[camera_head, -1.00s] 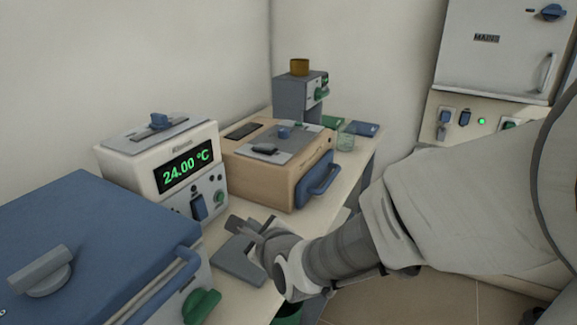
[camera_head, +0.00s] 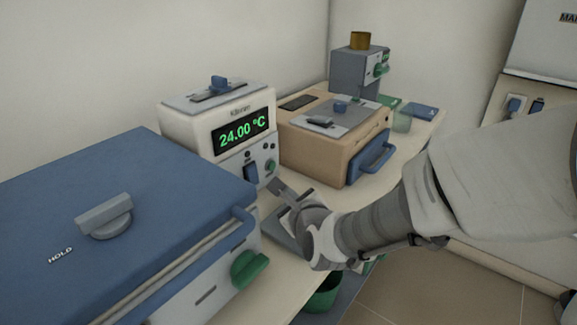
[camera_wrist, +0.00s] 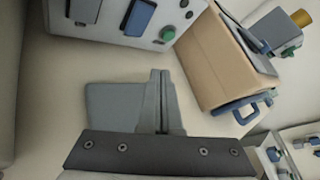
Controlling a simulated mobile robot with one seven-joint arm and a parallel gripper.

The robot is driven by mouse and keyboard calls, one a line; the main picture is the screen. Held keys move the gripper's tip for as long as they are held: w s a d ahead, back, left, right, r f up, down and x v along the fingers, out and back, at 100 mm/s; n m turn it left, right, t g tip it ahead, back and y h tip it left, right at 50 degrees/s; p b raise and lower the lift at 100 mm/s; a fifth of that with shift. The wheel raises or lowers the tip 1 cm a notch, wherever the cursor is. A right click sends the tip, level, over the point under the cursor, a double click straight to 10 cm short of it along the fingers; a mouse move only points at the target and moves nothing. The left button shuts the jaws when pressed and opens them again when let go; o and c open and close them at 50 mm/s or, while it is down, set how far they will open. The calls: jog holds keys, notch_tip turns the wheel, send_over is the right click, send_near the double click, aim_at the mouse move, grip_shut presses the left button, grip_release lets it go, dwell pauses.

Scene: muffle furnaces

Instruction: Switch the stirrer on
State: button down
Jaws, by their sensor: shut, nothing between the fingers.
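A white boxy unit (camera_head: 200,130) with a green 24.00 °C display stands on the counter. I cannot tell for sure that it is the stirrer. Its front panel has a blue rocker switch (camera_head: 251,172) and a green knob (camera_head: 270,167). In the wrist view the blue switch (camera_wrist: 138,17) and the green knob (camera_wrist: 168,33) show at the top. My gripper (camera_head: 275,186) is shut and empty, just in front of the panel, below and right of the switch. In the wrist view its fingertips (camera_wrist: 160,73) point towards the panel with a visible gap.
A large blue-lidded box (camera_head: 110,190) stands at the near left. A tan box (camera_head: 315,150) with a blue handle (camera_head: 370,158) stands right of the white unit. A grey device (camera_head: 357,75) is farther back. A grey plate (camera_wrist: 108,105) lies on the counter beside my fingers.

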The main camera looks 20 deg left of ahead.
aim_at(259, 181)
jog(key=a, duration=0.1)
jog(key=w+a, duration=0.1)
jog(key=a, duration=0.1)
jog(key=a+f, duration=0.1)
jog(key=shift+w+a, duration=0.15)
jog(key=shift+a, duration=0.1)
jog(key=shift+w+a, duration=0.2)
jog(key=shift+a, duration=0.45)
jog(key=shift+a+b, duration=0.1)
jog(key=shift+b, duration=0.25)
dwell(1.0)
jog(key=shift+w+a, duration=0.1)
jog(key=shift+a, duration=0.2)
jog(key=shift+w+a+b, duration=0.1)
jog(key=shift+a+b, duration=0.2)
jog(key=shift+a, duration=0.05)
dwell(0.5)
dwell(0.4)
jog(key=shift+s+d+b, duration=0.25)
jog(key=shift+d+b, duration=0.25)
jog(key=shift+d, duration=0.2)
jog(key=shift+d, duration=0.15)
